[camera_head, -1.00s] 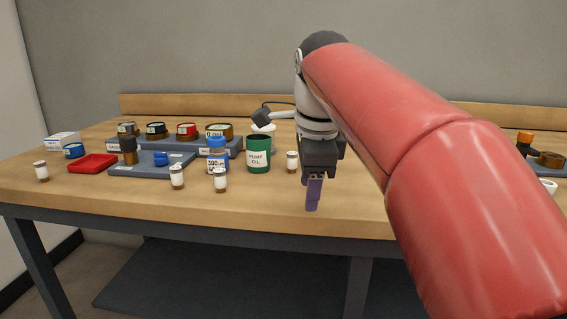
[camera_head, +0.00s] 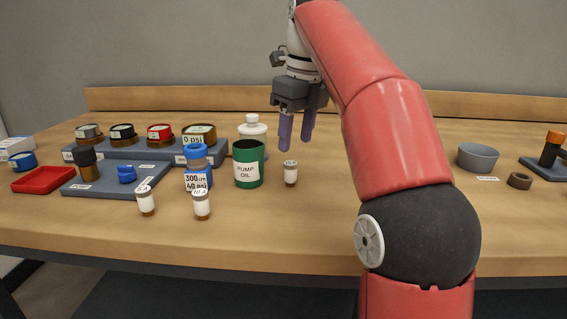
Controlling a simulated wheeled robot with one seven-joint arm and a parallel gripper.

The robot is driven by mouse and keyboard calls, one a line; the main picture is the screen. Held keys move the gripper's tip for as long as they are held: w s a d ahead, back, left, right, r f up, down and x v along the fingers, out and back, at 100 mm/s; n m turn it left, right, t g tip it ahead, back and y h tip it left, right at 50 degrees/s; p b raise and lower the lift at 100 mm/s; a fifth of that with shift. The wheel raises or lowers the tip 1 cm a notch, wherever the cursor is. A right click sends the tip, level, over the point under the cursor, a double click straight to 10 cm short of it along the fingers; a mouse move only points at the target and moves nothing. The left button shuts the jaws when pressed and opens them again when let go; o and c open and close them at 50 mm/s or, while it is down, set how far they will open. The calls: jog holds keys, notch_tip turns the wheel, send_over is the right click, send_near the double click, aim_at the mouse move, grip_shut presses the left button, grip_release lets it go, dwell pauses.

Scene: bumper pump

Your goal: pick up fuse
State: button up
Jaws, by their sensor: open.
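Several small cylinders with white labels and brown ends look like the fuses. One fuse (camera_head: 290,174) stands upright on the table, right of the green pump oil can. A second fuse (camera_head: 201,205) stands at the front, and a third fuse (camera_head: 145,200) stands to its left; both seem to bear small tags on top. My gripper (camera_head: 296,143) is open and empty, with its two purple fingers pointing down. In the picture it is just above the fuse by the can; whether it is directly over it or behind it, I cannot tell.
The green pump oil can (camera_head: 249,166) and a blue-capped jar (camera_head: 197,167) stand left of my gripper. A grey tray (camera_head: 100,187), a red tray (camera_head: 43,181) and a raised rack of gauges lie further left. A grey bowl (camera_head: 478,157) is at right.

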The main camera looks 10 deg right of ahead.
aim_at(291, 163)
jog(key=shift+w+f, duration=0.2)
jog(key=shift+w, duration=0.2)
jog(key=shift+w+f, duration=0.1)
jog(key=shift+f, duration=0.3)
jog(key=shift+s+a+f+b, duration=0.15)
jog(key=shift+f+b, duration=0.15)
jog(key=shift+f, duration=0.8)
jog(key=shift+a+f+b, duration=0.15)
jog(key=shift+f+b, duration=0.1)
jog(key=shift+f, duration=0.85)
jog(key=shift+s+a+f+b, duration=0.15)
jog(key=shift+f+b, duration=0.15)
jog(key=shift+f, duration=0.8)
jog(key=c, duration=1.1)
jog(key=shift+o, duration=0.2)
notch_tip(291, 163, up, 10)
jog(key=shift+w+p, duration=0.1)
jog(key=shift+p, duration=0.75)
